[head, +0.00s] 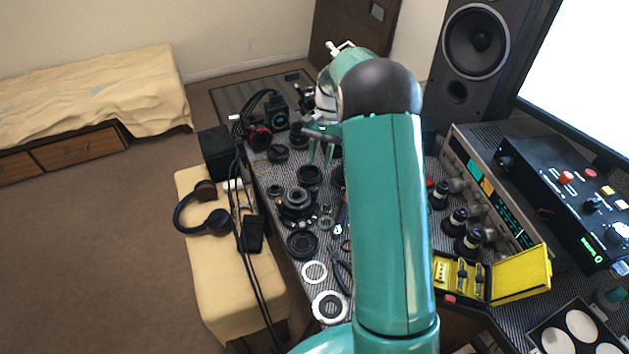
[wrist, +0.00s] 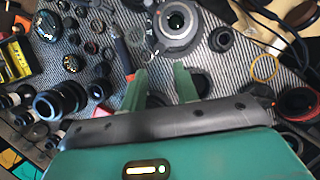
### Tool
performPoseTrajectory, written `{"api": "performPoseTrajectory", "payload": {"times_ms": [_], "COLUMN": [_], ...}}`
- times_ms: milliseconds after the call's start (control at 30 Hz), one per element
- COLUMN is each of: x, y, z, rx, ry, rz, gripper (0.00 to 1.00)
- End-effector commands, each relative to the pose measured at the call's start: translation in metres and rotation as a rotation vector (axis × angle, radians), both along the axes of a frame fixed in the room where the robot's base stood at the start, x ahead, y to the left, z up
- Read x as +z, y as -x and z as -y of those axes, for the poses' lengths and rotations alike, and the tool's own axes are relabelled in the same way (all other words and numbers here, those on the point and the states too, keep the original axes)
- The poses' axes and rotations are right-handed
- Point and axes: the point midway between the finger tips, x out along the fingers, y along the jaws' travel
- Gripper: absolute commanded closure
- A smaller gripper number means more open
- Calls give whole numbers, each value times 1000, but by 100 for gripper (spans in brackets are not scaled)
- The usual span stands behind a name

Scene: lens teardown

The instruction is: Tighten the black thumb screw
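My gripper (head: 319,162) is above the patterned worktop in the head view, its green fingers pointing down. In the wrist view my gripper (wrist: 160,72) has its two fingers apart with only worktop visible between the tips. I cannot pick out the black thumb screw with certainty among the many small dark parts. A lens body (wrist: 176,20) with a metallic ring and dark centre lies just beyond the fingertips, not touched as far as I can see. A dark lens assembly (head: 296,202) also stands on the worktop in the head view, nearer me than the gripper.
Loose rings and lens parts crowd the worktop (head: 290,177). Headphones (head: 203,210) lie on a tan bench at left. A yellow case (head: 520,275), an instrument panel (head: 480,190) and a speaker (head: 480,45) stand at right. An orange ring (wrist: 265,67) lies right of my fingers.

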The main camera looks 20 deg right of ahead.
Motion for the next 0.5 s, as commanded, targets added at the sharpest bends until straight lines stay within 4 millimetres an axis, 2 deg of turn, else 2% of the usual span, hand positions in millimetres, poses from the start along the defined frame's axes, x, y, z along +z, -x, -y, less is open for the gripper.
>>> {"api": "performPoseTrajectory", "payload": {"times_ms": [300, 500], "x": [-55, -70], "y": [14, 16], "z": [-18, -23], "rx": [3, 3], "ry": [-1, 1], "rz": [-2, 1], "gripper": [70, 70]}}
